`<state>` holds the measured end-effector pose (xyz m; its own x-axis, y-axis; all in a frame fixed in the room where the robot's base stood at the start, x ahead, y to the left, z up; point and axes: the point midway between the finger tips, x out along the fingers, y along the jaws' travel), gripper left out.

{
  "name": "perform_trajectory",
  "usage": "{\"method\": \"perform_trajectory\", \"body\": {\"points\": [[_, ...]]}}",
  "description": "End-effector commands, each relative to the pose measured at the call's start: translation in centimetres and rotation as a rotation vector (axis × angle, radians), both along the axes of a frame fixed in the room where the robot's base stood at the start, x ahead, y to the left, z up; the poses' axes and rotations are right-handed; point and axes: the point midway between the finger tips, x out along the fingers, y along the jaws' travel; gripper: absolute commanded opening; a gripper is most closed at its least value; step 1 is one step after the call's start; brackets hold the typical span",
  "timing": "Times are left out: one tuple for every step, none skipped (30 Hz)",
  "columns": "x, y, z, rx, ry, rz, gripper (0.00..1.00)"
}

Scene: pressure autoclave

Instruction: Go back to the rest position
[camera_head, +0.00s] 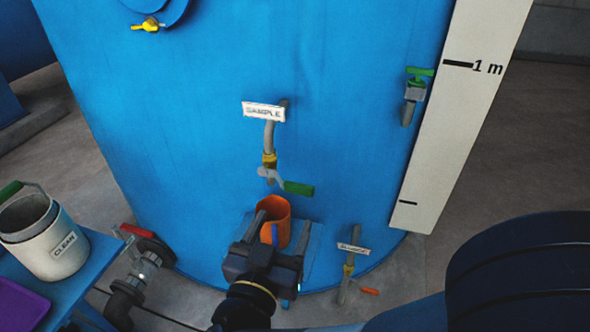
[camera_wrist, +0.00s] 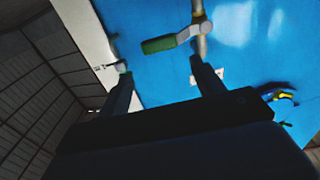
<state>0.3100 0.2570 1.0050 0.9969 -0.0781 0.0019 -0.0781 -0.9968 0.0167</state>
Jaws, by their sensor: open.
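My gripper (camera_head: 279,228) is low in front of the blue tank in the head view, next to an orange cup (camera_head: 277,208). Its fingers are apart; the cup shows beyond and between them, and I cannot tell whether they touch it. In the wrist view the two fingers of my gripper (camera_wrist: 160,70) are spread with nothing between them. The sample tap's green handle (camera_wrist: 158,45) shows beyond them there. In the head view this green handle (camera_head: 299,188) is above the cup, under the SAMPLE sign (camera_head: 263,112). The cup's lower part is hidden by my gripper.
A lower tap with a red-orange handle (camera_head: 369,291) stands right of my gripper. A red-handled pipe valve (camera_head: 140,232) is at left. A blue table (camera_head: 100,252) at left carries a CLEAN bucket (camera_head: 45,240) and a purple item (camera_head: 20,304). A white height scale (camera_head: 465,110) stands at right.

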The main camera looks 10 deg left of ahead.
Motion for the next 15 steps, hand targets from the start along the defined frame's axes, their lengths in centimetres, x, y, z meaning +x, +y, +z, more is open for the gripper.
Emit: {"method": "perform_trajectory", "body": {"points": [[0.0, 0.0, 0.0, 0.000, 0.000, 0.000, 0.64], [0.0, 0.0, 0.0, 0.000, 0.000, 0.000, 0.64], [0.0, 0.0, 0.0, 0.000, 0.000, 0.000, 0.64], [0.0, 0.0, 0.0, 0.000, 0.000, 0.000, 0.64], [0.1, 0.0, 0.0, 0.000, 0.000, -0.001, 0.64], [0.2, 0.0, 0.0, 0.000, 0.000, -0.001, 0.64], [0.4, 0.0, 0.0, 0.000, 0.001, -0.001, 0.64], [0.6, 0.0, 0.0, 0.000, 0.001, -0.002, 0.64], [0.9, -0.1, 0.0, 0.001, 0.001, -0.003, 0.64], [1.1, -0.1, 0.0, 0.001, 0.001, -0.003, 0.64], [1.4, -0.1, 0.0, 0.001, 0.000, -0.003, 0.64], [1.9, -0.2, 0.0, 0.001, 0.001, -0.005, 0.64], [2.2, -0.2, 0.0, 0.001, 0.001, -0.004, 0.64], [2.6, -0.3, 0.0, 0.001, 0.000, -0.005, 0.64], [3.2, -0.3, 0.0, 0.001, 0.001, -0.005, 0.64]]}}
